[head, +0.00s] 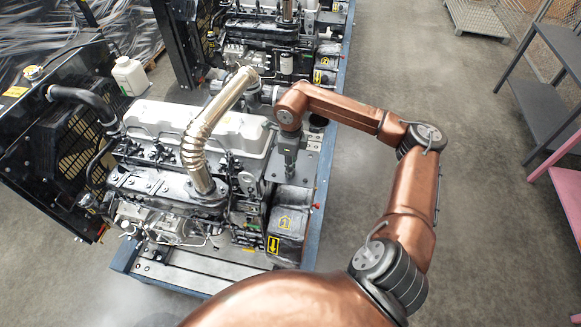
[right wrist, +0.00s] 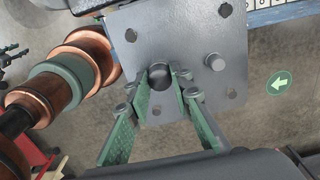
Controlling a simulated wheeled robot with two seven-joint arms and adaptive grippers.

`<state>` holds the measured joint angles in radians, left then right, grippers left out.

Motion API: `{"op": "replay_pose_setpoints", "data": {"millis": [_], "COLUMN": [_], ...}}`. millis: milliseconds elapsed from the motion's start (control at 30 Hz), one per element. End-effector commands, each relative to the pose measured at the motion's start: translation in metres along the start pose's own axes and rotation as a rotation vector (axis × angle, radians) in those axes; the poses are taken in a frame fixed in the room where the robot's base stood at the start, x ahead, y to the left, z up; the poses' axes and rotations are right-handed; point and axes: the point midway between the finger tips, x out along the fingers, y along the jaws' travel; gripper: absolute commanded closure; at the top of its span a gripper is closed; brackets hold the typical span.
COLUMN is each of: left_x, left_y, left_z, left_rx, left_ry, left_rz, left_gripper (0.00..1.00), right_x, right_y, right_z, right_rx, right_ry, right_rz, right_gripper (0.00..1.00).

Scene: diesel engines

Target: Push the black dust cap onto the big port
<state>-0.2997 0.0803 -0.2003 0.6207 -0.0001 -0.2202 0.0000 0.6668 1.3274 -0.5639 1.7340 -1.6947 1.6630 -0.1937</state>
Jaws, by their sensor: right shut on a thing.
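My right gripper (right wrist: 167,88) is shut on the black dust cap (right wrist: 161,75), a dark round piece between its green-padded fingers in the right wrist view. The cap is over a grey plate with holes (right wrist: 200,35). I cannot tell whether it touches the plate or is a little apart. No open big port shows; the cap and fingers may hide it. A smaller light round stub (right wrist: 214,62) stands on the plate beside the cap. In the head view the right gripper (head: 288,174) points down beside the engine, and the cap cannot be made out. My left gripper is not in view.
The engine (head: 185,165) with a white cover and a ribbed metal pipe (head: 196,140) stands left of my right arm. A black box with yellow labels (head: 289,222) is just below the gripper. A second engine (head: 262,45) stands behind. The floor at right is clear up to the shelves (head: 550,75).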

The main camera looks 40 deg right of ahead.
Motion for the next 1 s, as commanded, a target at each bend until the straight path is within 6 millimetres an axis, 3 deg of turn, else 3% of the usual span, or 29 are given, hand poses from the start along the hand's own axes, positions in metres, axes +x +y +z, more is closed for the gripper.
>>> {"op": "replay_pose_setpoints", "data": {"millis": [200, 567, 1000], "left_x": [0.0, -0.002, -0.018], "left_y": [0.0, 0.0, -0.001], "left_z": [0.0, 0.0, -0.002], "left_rx": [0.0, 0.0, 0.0], "left_ry": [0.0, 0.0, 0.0], "left_rz": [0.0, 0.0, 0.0], "left_gripper": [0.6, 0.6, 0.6], "right_x": [0.0, -0.004, -0.037], "right_y": [0.0, 0.0, 0.0], "right_z": [0.0, 0.0, 0.0], "right_rx": [0.0, 0.0, 0.0], "right_ry": [0.0, 0.0, -0.001], "right_rz": [0.0, 0.0, -0.001], "right_gripper": [1.0, 1.0, 1.0]}}
